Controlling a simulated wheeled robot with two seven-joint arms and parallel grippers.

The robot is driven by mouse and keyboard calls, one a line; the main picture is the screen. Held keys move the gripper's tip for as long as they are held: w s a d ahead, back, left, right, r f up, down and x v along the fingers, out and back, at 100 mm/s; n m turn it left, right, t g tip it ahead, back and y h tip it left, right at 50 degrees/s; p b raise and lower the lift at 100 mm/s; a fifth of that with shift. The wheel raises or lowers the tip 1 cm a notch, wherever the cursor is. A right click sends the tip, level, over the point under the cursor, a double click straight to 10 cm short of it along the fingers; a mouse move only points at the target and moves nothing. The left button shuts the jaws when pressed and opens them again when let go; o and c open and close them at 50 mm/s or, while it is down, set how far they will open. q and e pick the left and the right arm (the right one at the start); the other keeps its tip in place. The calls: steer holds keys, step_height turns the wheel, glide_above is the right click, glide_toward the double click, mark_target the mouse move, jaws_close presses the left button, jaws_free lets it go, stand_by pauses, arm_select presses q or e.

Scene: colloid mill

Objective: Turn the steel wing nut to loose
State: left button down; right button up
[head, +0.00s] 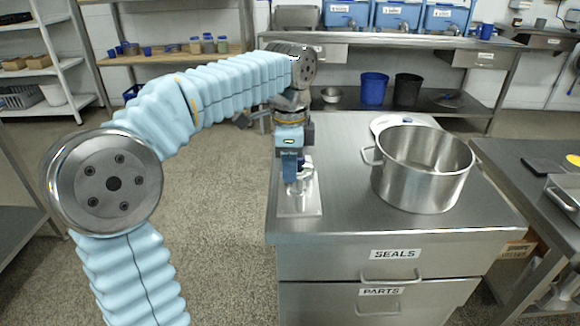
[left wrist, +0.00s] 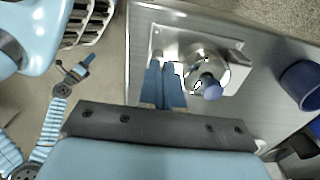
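A small steel fixture (head: 308,189) stands on a bright steel plate (head: 300,210) on the cabinet top. In the left wrist view it shows as a rounded steel body (left wrist: 205,62) with a blue knob (left wrist: 211,88). My left gripper (head: 297,184) points down over this fixture. In the left wrist view its two blue fingers (left wrist: 164,68) lie close together beside the rounded body, with a narrow gap. The steel wing nut is not clear; the fingertips hide that spot. My right gripper (left wrist: 79,71) is small in the left wrist view, away from the cabinet.
A large steel pot (head: 422,168) stands on the cabinet top (head: 350,220), right of the fixture. A pale round disc (head: 385,122) lies behind it. Blue (head: 374,88) and black (head: 407,88) buckets stand on a low shelf behind. Open floor lies left of the cabinet.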

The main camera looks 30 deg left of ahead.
arm_select(q)
steer(key=shift+a, duration=0.1)
stand_by(0.4)
steer(key=c, duration=1.3)
jaws_free()
